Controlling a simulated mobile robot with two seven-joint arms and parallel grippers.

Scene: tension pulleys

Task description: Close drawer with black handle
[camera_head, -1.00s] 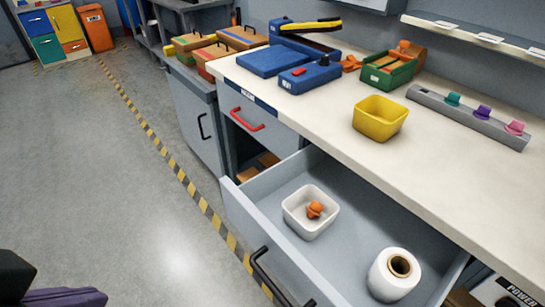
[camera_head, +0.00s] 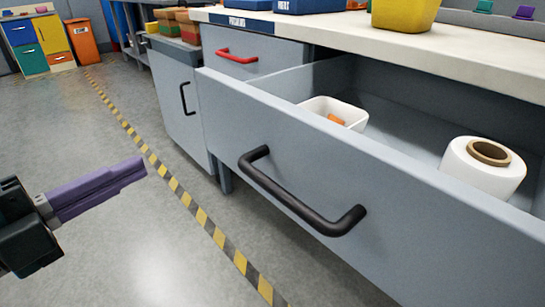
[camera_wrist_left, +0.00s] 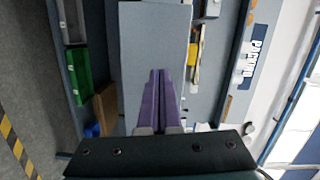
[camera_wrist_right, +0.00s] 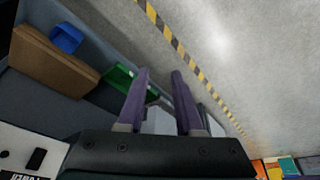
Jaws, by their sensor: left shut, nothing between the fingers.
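The grey drawer (camera_head: 330,180) stands pulled out from under the white counter, with its front facing left toward the floor. Its black bar handle (camera_head: 300,200) is in plain sight in the head view and nothing touches it. My left gripper (camera_head: 143,165) is shut and empty, with its purple fingers pointing right toward the drawer, a clear gap short of it in the picture. The left wrist view shows the closed fingers (camera_wrist_left: 160,75) against a grey panel that I cannot identify. My right gripper (camera_wrist_right: 160,74) is outside the head view; its wrist view shows its fingers apart and empty.
The open drawer holds a white bin (camera_head: 335,111) with an orange piece and a white roll (camera_head: 483,167). A shut drawer with a red handle (camera_head: 237,56) and a cabinet with another black handle (camera_head: 187,98) stand beyond. The floor left of the drawer is clear.

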